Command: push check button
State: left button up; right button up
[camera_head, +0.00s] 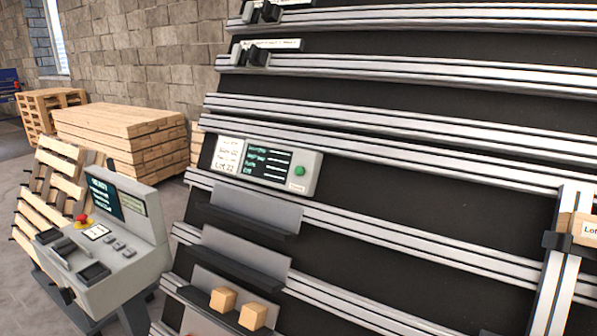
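A light grey panel (310,165) is mounted on the rails of the black rack, left of the picture's middle. It has a dark screen (268,163) with lines of text and a white printed card (228,157) at its left. A round green button (300,171) sits on its right side, with a small label below that is too small to read. Nothing covers the button. Neither of my grippers shows in this view.
A grey console (140,262) with a red button (82,219) stands at lower left. Wooden blocks (253,315) sit on a lower shelf. A vertical rail (560,275) with a labelled block (588,229) stands at right. Pallets and stacked boards (120,135) are behind.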

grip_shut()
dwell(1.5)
